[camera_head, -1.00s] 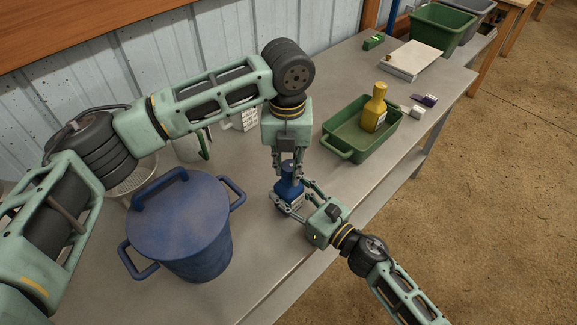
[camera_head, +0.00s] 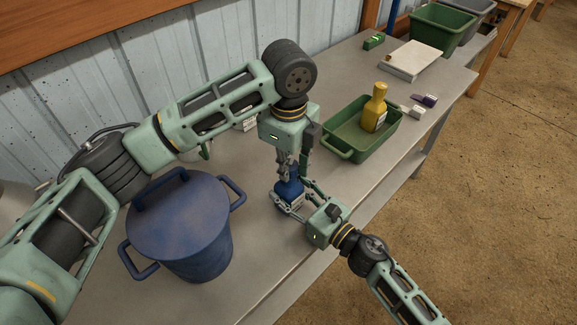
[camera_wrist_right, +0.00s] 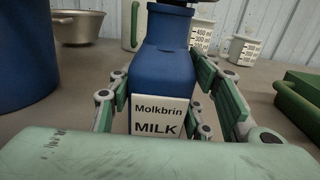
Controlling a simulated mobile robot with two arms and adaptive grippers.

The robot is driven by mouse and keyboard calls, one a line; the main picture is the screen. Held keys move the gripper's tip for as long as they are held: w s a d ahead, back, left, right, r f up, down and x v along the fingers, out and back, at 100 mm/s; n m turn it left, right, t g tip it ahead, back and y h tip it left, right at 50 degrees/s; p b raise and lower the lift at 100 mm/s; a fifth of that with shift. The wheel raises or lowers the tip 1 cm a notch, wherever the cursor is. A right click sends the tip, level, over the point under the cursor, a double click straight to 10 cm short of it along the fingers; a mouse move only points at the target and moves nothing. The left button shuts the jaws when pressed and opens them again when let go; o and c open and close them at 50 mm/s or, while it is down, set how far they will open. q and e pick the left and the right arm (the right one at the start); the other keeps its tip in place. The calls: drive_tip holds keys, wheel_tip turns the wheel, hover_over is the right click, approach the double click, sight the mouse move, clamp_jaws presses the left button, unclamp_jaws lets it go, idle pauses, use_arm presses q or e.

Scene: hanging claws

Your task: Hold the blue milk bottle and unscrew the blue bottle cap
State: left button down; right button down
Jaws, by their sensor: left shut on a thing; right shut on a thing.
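The blue milk bottle (camera_head: 289,191) stands upright on the grey table, right of the large blue pot. Its white label (camera_wrist_right: 160,117) reads "Molkbrin MILK" in the right wrist view, where the bottle's blue body (camera_wrist_right: 165,70) fills the middle. My right gripper (camera_head: 291,204) comes in from the lower right and is shut around the bottle's body, fingers on both sides. My left gripper (camera_head: 288,177) points straight down from above and is shut on the cap at the bottle's top. The cap itself is hidden by the left fingers and cut off in the wrist view.
The blue lidded pot (camera_head: 180,225) stands close left of the bottle. A green tray (camera_head: 345,150) with a yellow bottle (camera_head: 375,108) lies to the right. Measuring cups (camera_wrist_right: 243,50) and a metal pan (camera_wrist_right: 78,27) stand behind. The table's front edge is near the right gripper.

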use_arm(q)
drive_tip(key=shift+s+d, duration=0.2)
drive_tip(key=shift+d, duration=0.15)
drive_tip(key=n, duration=0.3)
drive_tip(key=shift+d+n, duration=0.1)
drive_tip(key=shift+n, duration=0.3)
drive_tip(key=n, duration=0.4)
drive_tip(key=shift+d, duration=0.15)
drive_tip(key=c, duration=2.2)
unclamp_jaws()
drive_tip(key=shift+w+r+n, duration=0.1)
drive_tip(key=shift+n, duration=0.4)
clamp_jaws()
drive_tip(key=shift+w, duration=0.1)
drive_tip(key=o, duration=0.5)
unclamp_jaws()
drive_tip(key=shift+o, duration=0.8)
drive_tip(key=shift+a, duration=0.25)
